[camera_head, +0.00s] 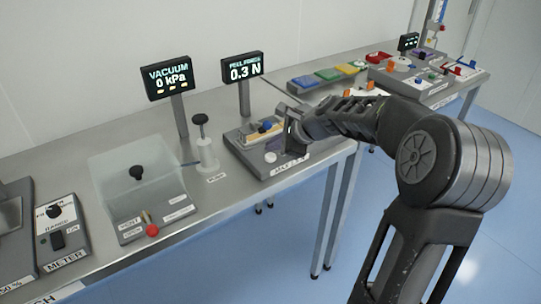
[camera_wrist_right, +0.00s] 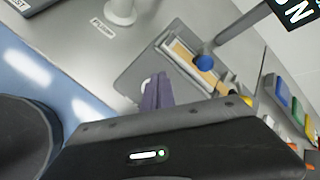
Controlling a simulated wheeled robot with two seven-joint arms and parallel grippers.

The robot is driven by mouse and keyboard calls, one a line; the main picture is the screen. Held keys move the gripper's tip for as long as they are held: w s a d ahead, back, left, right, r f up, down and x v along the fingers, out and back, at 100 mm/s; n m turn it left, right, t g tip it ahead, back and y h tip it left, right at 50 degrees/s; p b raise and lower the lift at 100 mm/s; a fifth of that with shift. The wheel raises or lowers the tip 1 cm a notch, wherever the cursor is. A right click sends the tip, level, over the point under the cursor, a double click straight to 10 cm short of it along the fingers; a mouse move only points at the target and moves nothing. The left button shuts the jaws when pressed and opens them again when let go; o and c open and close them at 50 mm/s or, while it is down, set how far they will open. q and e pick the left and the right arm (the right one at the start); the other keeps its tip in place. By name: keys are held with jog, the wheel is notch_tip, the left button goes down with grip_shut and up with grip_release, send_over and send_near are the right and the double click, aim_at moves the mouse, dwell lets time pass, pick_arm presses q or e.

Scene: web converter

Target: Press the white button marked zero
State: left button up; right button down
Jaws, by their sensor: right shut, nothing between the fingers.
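The white round button (camera_head: 270,157) sits on the front part of a grey peel-force unit (camera_head: 244,149). Any zero mark on it is too small to read. In the right wrist view the button (camera_wrist_right: 147,84) shows beside the fingertips, partly hidden by them. My right gripper (camera_head: 287,152) is shut and empty, its fingers pointing down over the unit just right of the button. In the wrist view its fingers (camera_wrist_right: 158,92) are together. I cannot tell whether they touch the unit. My left gripper is not in view.
The peel force display (camera_head: 242,67) reads 0.3 N and stands behind the unit. A blue knob (camera_wrist_right: 204,63) and a wooden strip lie close to my fingers. A white pump with black knob (camera_head: 206,150) stands left; a clear chamber (camera_head: 130,175) is further left.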

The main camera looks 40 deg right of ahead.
aim_at(273, 157)
jog(key=shift+f, duration=0.45)
jog(key=shift+f+b, duration=0.65)
jog(key=shift+b, duration=0.1)
dwell(0.5)
jog(key=shift+r, duration=0.15)
jog(key=shift+r+p, duration=0.95)
jog(key=shift+p, duration=0.1)
jog(key=shift+r, duration=0.15)
notch_tip(273, 157, up, 5)
jog(key=p, duration=0.4)
jog(key=shift+p, duration=0.4)
dwell(0.3)
